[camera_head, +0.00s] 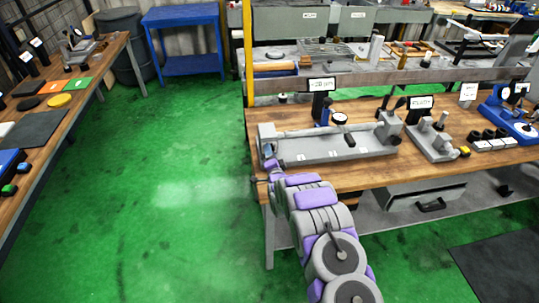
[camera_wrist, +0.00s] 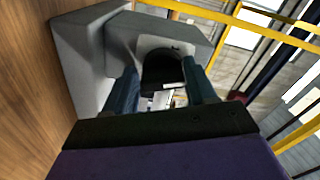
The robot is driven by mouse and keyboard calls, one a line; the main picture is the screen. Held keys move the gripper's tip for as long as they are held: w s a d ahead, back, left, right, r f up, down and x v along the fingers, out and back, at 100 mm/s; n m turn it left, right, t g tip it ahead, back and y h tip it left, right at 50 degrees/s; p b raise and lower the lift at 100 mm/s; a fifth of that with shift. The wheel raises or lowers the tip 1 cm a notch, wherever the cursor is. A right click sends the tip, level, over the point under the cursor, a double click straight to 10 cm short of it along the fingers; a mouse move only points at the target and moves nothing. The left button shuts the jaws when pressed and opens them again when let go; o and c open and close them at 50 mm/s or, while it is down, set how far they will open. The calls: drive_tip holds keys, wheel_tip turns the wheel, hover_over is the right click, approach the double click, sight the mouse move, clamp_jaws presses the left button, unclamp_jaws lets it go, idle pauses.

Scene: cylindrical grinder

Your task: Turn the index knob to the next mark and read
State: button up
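A long grey grinder fixture (camera_head: 335,150) lies on the wooden bench in the head view. My gripper (camera_head: 268,166) is at its left end, small and partly hidden by my arm. In the wrist view, a dark round-topped knob (camera_wrist: 161,70) sits on the face of a grey housing (camera_wrist: 82,50). My gripper's two dark teal fingers (camera_wrist: 160,72) stand apart, one on each side of the knob. They look close to its sides, and contact is not clear. No index mark is legible. A dial gauge (camera_head: 339,118) stands behind the fixture; its reading is too small.
A black label display (camera_head: 321,84) stands behind the fixture. A second grey fixture (camera_head: 432,140) and a blue instrument (camera_head: 512,115) are to the right on the bench. A yellow post (camera_head: 248,50) rises at the bench's left back corner. The green floor (camera_head: 170,190) to the left is clear.

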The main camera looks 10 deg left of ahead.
drive_tip(key=o, duration=0.3)
drive_tip(key=shift+d, duration=0.1)
drive_tip(key=shift+s, duration=0.15)
drive_tip(key=p+v, duration=0.2)
drive_tip(key=v, duration=1.5)
drive_tip(key=shift+r, duration=0.1)
